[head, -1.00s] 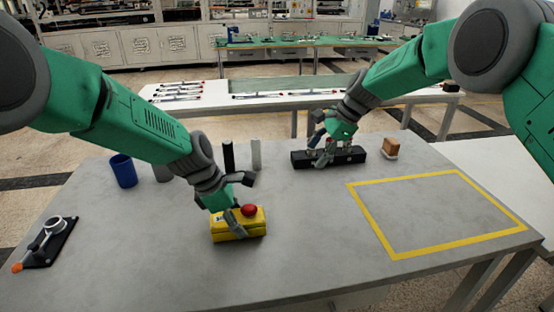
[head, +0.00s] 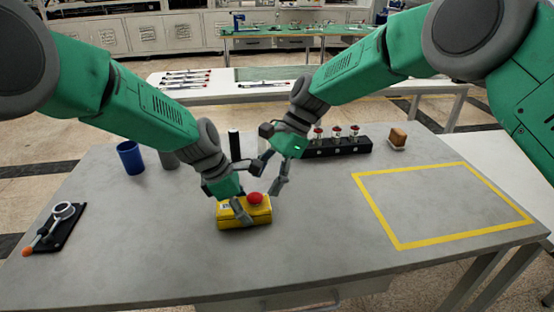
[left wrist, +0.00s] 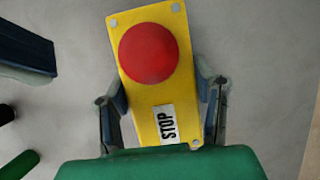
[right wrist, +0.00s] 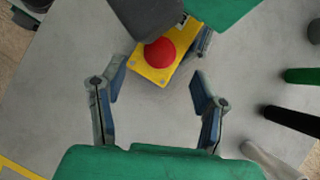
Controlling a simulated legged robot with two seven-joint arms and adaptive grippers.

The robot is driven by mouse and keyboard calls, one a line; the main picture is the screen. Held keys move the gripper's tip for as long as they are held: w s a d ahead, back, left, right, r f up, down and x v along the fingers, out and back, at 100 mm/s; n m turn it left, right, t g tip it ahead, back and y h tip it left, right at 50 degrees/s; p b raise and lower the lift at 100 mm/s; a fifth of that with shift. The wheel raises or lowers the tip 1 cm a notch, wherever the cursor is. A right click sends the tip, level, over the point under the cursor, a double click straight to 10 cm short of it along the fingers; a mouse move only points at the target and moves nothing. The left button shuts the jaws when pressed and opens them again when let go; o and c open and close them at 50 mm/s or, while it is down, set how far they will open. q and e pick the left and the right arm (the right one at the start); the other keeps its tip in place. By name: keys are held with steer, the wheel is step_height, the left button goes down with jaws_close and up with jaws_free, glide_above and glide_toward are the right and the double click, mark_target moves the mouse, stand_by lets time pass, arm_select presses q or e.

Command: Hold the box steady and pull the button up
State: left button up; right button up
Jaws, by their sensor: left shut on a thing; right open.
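The yellow box (head: 230,215) lies on the grey table, with a red button (head: 255,198) on its top. In the left wrist view the box (left wrist: 150,100) shows a STOP label (left wrist: 166,123) beside the red button (left wrist: 148,53). My left gripper (head: 238,205) is shut on the box, a finger on each long side. My right gripper (head: 268,178) is open and empty, just above and behind the button. In the right wrist view the red button (right wrist: 159,52) lies ahead of and between the open fingers (right wrist: 155,90), not touching them.
A black holder (head: 340,149) with several red-topped parts and a brown block (head: 398,137) stand at the back right. A blue cup (head: 130,157) and a black cylinder (head: 235,145) stand behind. A black fixture (head: 55,228) is at left. The yellow-outlined area (head: 440,205) is empty.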

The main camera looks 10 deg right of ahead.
mark_target(257, 194)
steer(key=shift+x, duration=2.1)
steer(key=shift+c, duration=0.4)
steer(key=c, duration=1.1)
steer(key=shift+o, duration=0.2)
steer(key=shift+w+r, duration=0.1)
steer(key=shift+r, duration=0.2)
steer(key=o, duration=1.2)
steer(key=shift+c, duration=0.2)
